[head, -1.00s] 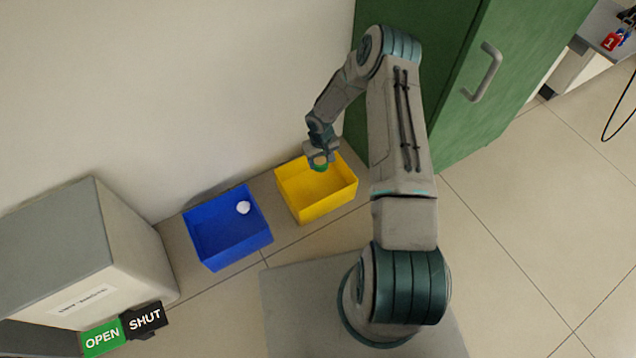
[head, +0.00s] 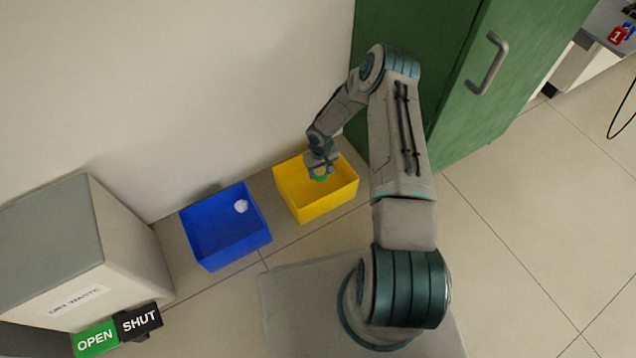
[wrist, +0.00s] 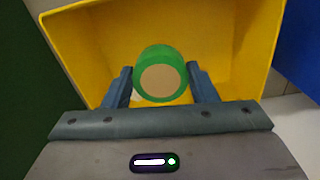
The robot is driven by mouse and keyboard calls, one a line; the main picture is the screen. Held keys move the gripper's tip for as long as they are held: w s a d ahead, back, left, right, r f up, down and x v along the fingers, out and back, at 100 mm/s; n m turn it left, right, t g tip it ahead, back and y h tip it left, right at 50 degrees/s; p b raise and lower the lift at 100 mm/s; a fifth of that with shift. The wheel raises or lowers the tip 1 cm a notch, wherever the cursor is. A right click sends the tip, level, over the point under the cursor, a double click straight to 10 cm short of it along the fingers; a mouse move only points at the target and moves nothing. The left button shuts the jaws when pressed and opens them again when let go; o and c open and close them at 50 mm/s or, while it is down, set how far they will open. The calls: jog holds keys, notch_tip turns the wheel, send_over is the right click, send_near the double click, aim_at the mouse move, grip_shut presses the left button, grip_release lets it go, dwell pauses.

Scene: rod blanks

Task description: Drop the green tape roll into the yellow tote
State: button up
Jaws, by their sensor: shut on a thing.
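The green tape roll (wrist: 162,56) is between the two fingers of my gripper (wrist: 162,88), and the gripper is shut on it. In the wrist view its tan round end faces the camera. The head view shows only a small green part of the roll (head: 320,178) below my gripper (head: 321,169). The yellow tote (head: 318,209) stands on the floor by the wall, with its opening under the gripper and roll. Its yellow wall also shows around the roll in the wrist view (wrist: 245,35). A small pale thing shows partly beside the left finger in the wrist view.
A blue tote (head: 238,254) with a white thing (head: 241,206) in it stands left of the yellow tote. A green cabinet (head: 450,120) stands to the right. A grey bin (head: 100,250) with OPEN and SHUT signs is at the left. The floor at right is clear.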

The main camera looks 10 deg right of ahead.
jog(key=o, duration=1.1)
jog(key=shift+c, duration=0.2)
notch_tip(320, 180, up, 14)
jog(key=p, duration=0.4)
jog(key=shift+p, duration=0.4)
